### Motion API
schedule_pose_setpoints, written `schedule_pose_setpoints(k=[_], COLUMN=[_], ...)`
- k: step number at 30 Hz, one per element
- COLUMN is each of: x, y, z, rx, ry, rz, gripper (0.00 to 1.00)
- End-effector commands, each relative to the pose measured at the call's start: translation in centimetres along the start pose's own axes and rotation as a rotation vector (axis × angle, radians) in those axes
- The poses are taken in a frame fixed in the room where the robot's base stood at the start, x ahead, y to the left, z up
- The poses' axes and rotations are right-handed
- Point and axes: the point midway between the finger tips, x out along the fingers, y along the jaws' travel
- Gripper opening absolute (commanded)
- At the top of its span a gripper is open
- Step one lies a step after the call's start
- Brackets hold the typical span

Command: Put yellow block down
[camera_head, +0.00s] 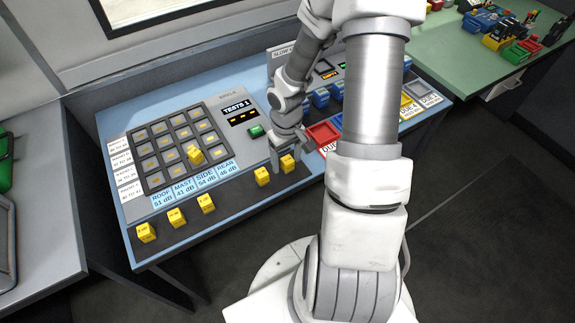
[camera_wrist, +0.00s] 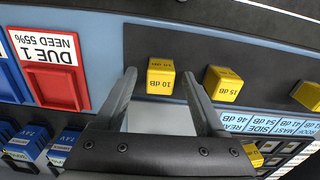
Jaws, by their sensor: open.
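My gripper (camera_head: 283,158) is open, low over the dark strip at the console's front edge. In the wrist view its fingertips (camera_wrist: 159,76) stand on either side of a yellow block (camera_wrist: 160,78) marked 10 dB, with gaps visible beside it. That block (camera_head: 288,163) sits on the dark strip. A yellow block marked 15 dB (camera_wrist: 222,84) stands beside it, outside the fingers; it also shows in the head view (camera_head: 262,177). More yellow blocks (camera_head: 206,203) stand farther left on the strip. Another yellow block (camera_head: 195,154) is at the dark grid (camera_head: 155,181).
A red tray (camera_head: 322,133) marked DUE 1 lies right of the gripper, with blue blocks (camera_head: 320,98) behind. A small display (camera_head: 238,115) and a green button (camera_head: 256,131) are left of the arm. My arm hides part of the console's right side.

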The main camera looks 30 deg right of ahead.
Motion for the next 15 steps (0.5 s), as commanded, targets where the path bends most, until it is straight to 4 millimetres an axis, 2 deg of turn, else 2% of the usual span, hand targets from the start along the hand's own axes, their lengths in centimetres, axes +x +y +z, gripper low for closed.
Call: schedule_pose_setpoints(k=[8, 15], x=[0.34, 0.33], y=[0.04, 0.04], z=[-0.02, -0.01], rx=[0.002, 0.001], ry=[0.001, 0.001], rz=[0.001, 0.001], gripper=[0.72, 0.29])
